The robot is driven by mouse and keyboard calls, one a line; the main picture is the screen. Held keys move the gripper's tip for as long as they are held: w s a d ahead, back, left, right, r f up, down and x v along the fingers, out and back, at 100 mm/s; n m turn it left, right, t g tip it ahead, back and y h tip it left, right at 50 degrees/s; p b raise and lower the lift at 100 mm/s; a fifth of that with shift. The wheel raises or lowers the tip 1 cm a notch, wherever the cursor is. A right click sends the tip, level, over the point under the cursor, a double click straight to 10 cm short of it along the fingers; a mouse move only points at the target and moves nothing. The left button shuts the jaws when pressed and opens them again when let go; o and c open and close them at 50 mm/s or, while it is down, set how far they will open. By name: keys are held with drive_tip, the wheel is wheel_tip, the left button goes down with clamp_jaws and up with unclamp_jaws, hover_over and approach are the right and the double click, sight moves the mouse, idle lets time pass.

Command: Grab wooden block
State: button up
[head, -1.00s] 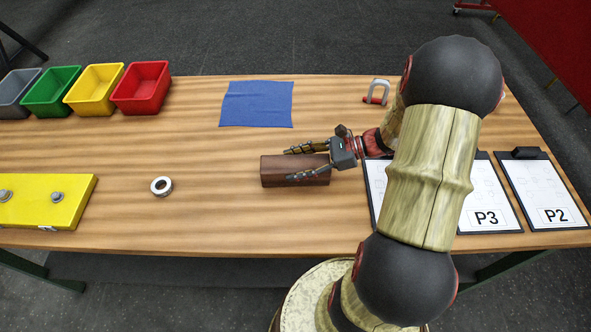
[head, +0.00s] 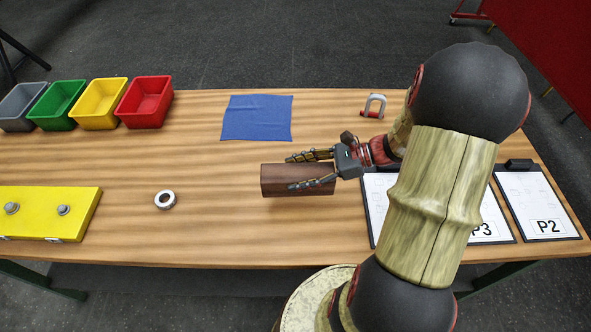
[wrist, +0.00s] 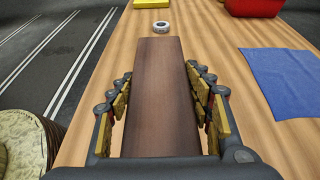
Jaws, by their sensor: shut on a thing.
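The wooden block (head: 281,180) is a long dark brown piece near the middle of the table in the head view. It also fills the middle of the wrist view (wrist: 161,80), lengthwise away from me. My gripper (head: 312,171) reaches in from the right and is shut on the block's right part, with one finger on each long side. In the wrist view my gripper's (wrist: 160,98) jointed fingers lie along both sides of the block. The head view shows a shadow under the block; I cannot tell whether it is clear of the table.
A metal ring (head: 165,200) lies left of the block, and a yellow plate with bolts (head: 45,213) farther left. A blue cloth (head: 257,118), coloured bins (head: 146,103) and a shackle (head: 375,105) sit behind. Clipboards (head: 541,205) lie at right. Table between ring and block is clear.

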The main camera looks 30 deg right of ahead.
drive_tip(key=s+a+r+p, duration=0.3)
drive_tip(key=s+r, duration=0.3)
drive_tip(key=s, duration=0.4)
drive_tip(key=shift+a, duration=0.35)
